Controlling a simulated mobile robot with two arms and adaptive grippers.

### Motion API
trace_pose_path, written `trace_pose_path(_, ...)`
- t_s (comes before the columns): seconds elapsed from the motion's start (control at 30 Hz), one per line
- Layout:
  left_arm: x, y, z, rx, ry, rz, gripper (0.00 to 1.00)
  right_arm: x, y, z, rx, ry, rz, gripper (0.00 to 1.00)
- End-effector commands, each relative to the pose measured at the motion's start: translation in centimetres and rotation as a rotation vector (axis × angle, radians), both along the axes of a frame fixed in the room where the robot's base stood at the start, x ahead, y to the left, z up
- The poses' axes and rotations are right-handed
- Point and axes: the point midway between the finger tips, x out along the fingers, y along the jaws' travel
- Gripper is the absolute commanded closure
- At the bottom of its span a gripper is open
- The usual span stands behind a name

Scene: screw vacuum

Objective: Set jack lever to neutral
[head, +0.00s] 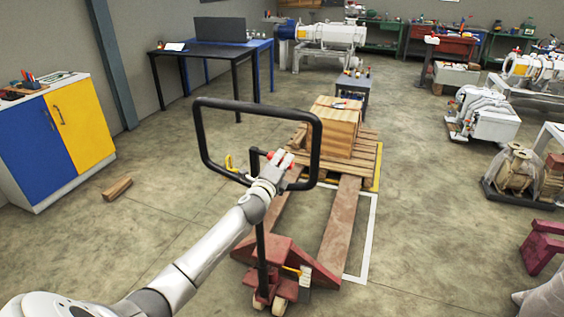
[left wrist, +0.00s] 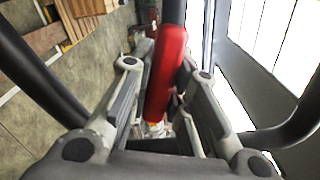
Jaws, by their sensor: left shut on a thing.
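The pallet jack (head: 333,232) is red, with its forks under a wooden pallet (head: 366,171). Its black loop handle (head: 202,137) stands upright in the head view. A red lever (head: 284,156) sits by the handle's lower crossbar; it fills the middle of the left wrist view (left wrist: 168,75). My left gripper (head: 277,164) is at this lever, with a finger on each side of it, shut on it. The gripper hides part of the lever and crossbar. My right gripper is not in view.
Brown boxes (head: 335,125) stand on the pallet. A wooden block (head: 117,189) lies on the floor at left, near a blue and yellow cabinet (head: 82,122). Machines (head: 484,116) and a dark red stand (head: 541,245) are at right. Floor beside the jack is clear.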

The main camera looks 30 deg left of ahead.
Motion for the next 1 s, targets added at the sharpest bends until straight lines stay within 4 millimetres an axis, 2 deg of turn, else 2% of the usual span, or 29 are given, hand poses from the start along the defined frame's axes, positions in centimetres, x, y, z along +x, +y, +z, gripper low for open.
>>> trace_pose_path(0.13,0.0,0.0,0.6,-0.036,-0.008,0.001,1.0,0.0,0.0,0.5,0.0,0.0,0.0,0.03)
trace_pose_path(0.33,0.0,0.0,2.7,-0.259,-0.06,0.003,1.0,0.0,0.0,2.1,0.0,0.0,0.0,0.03)
trace_pose_path(0.67,0.0,0.1,2.8,-0.308,-0.073,0.002,1.0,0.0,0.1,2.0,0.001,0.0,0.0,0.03)
trace_pose_path(0.7,0.0,0.1,2.8,-0.308,-0.072,0.002,0.81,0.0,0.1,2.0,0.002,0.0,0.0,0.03)
trace_pose_path(0.8,0.0,0.1,2.8,-0.308,-0.073,0.001,0.68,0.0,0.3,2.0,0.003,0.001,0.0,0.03)
trace_pose_path(0.87,0.0,0.1,2.8,-0.307,-0.072,0.001,0.61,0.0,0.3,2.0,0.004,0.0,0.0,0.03)
trace_pose_path(1.0,0.0,0.1,2.8,-0.307,-0.072,0.001,0.61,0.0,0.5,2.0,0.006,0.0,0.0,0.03)
